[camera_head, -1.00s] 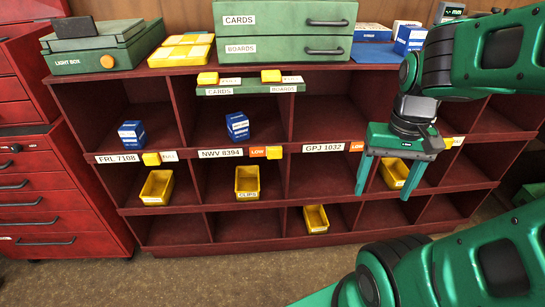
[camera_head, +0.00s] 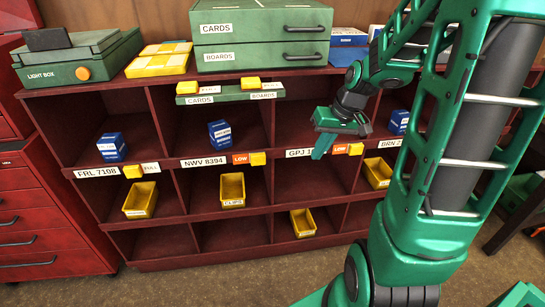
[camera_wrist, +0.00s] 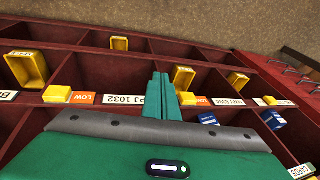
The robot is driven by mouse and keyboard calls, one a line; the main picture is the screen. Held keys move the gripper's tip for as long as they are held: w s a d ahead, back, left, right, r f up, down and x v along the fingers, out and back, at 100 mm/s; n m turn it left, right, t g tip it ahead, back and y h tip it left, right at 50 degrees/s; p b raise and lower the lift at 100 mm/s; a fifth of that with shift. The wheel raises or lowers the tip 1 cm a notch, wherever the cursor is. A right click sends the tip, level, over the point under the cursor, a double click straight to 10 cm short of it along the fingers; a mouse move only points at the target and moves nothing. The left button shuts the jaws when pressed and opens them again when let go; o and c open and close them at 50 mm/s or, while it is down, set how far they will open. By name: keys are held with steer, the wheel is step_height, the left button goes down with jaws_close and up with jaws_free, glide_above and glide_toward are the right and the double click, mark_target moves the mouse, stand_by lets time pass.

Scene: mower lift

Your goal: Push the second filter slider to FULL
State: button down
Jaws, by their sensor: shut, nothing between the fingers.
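The second slider is a yellow block (camera_head: 258,158) on the shelf rail. It sits right of an orange LOW tag (camera_head: 240,159), beside the NWV 8394 label (camera_head: 204,162). My gripper (camera_head: 319,153) is shut and empty, right of this slider and in front of the GPJ 1032 label. In the wrist view, turned about, the shut fingers (camera_wrist: 160,82) point at the rail between the second slider (camera_wrist: 187,99) and the GPJ 1032 label (camera_wrist: 124,100). Whether they touch the slider is unclear; the head view shows a gap. The FRL 7108 slider (camera_head: 132,171) sits left of a FULL tag (camera_head: 150,167).
The GPJ 1032 slider (camera_head: 356,149) stands right of its own LOW tag (camera_head: 340,149). Yellow bins (camera_head: 232,190) and blue boxes (camera_head: 219,133) stand in the dark red shelf. A green CARDS/BOARDS strip (camera_head: 230,97) hangs above. My arm covers the shelf's right side.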

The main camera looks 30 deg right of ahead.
mark_target(285, 154)
steer(key=w+d+f+t+y, duration=0.1)
steer(key=w+f+t+y, duration=0.1)
steer(key=w, duration=0.8)
steer(key=shift+w+d+f+n+t, duration=0.15)
steer(key=shift+w+f+n+t, duration=0.2)
steer(key=shift+f, duration=0.45)
steer(key=x, duration=1)
steer(key=shift+w+a+r, duration=0.1)
steer(key=shift+w+a, duration=0.1)
steer(key=shift+a, duration=0.4)
steer(key=shift+w+a, duration=0.15)
steer(key=shift+a, duration=0.5)
steer(key=shift+w+a, duration=0.3)
steer(key=shift+a, duration=0.45)
